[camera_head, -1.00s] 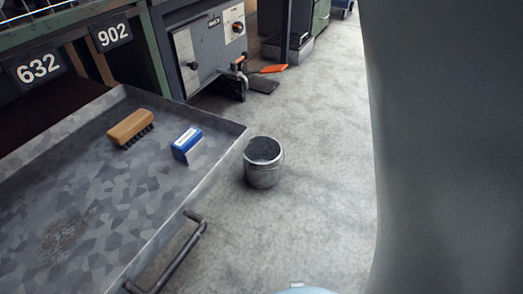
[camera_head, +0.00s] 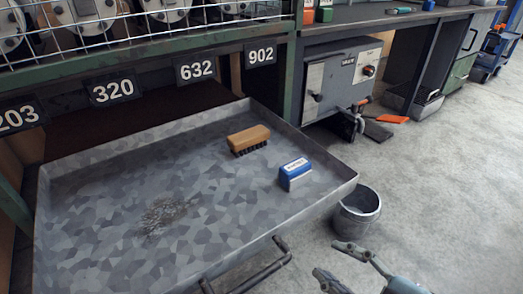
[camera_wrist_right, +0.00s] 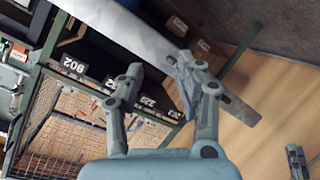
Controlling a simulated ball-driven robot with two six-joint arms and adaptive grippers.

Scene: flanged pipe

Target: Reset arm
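My right gripper (camera_head: 338,264) shows at the lower right of the head view, near the tray's front right corner and in front of a metal pot. Its two fingers are spread apart with nothing between them. In the right wrist view, the same gripper (camera_wrist_right: 157,74) has its fingers apart and empty. My left gripper does not show in the head view. A grey jointed part (camera_wrist_right: 297,160) at the lower right edge of the wrist view looks like a gripper finger, but its state is unclear.
A grey metal tray (camera_head: 95,240) holds a wooden brush (camera_head: 249,138) and a blue-and-white box (camera_head: 294,174). A metal pot (camera_head: 358,212) stands on the floor beside it. A workbench (camera_head: 385,15) runs along the back.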

